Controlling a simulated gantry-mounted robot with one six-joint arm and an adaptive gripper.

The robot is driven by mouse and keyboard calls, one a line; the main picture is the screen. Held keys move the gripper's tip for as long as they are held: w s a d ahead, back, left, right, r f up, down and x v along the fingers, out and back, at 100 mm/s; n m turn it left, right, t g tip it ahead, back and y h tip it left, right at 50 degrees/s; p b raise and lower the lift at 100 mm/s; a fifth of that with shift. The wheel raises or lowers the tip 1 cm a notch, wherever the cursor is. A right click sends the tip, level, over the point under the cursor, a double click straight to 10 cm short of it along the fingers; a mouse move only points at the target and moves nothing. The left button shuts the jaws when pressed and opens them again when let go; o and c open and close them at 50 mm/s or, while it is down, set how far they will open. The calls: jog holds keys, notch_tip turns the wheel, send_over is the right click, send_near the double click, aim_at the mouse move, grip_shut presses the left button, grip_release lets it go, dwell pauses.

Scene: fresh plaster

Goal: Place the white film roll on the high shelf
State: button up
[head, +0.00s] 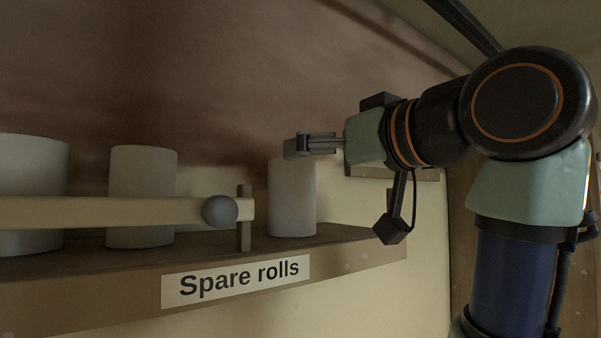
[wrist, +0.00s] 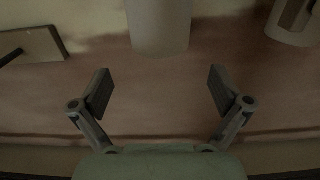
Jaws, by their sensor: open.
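A white roll (head: 292,205) stands upright near the right end of the long shelf (head: 365,250), which has a "Spare rolls" label. My gripper (head: 300,147) is level with the top of this roll in the head view and overlaps its upper edge. In the wrist view my gripper (wrist: 160,88) is open, with its fingers spread wide and nothing between them. A white roll (wrist: 160,25) shows just beyond the fingertips, centred between them and apart from them in the picture. The head view does not clearly show whether the fingers touch the roll.
Two more white rolls, one in the middle (head: 141,195) and one at far left (head: 30,200), stand on the shelf. A pale bar (head: 100,212) with a grey knob (head: 220,211) crosses in front of them. Another pale cylinder (wrist: 290,28) shows at the wrist view's upper right.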

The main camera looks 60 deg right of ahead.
jog(key=v, duration=0.4)
jog(key=shift+s+b, duration=0.1)
jog(key=shift+b, duration=0.25)
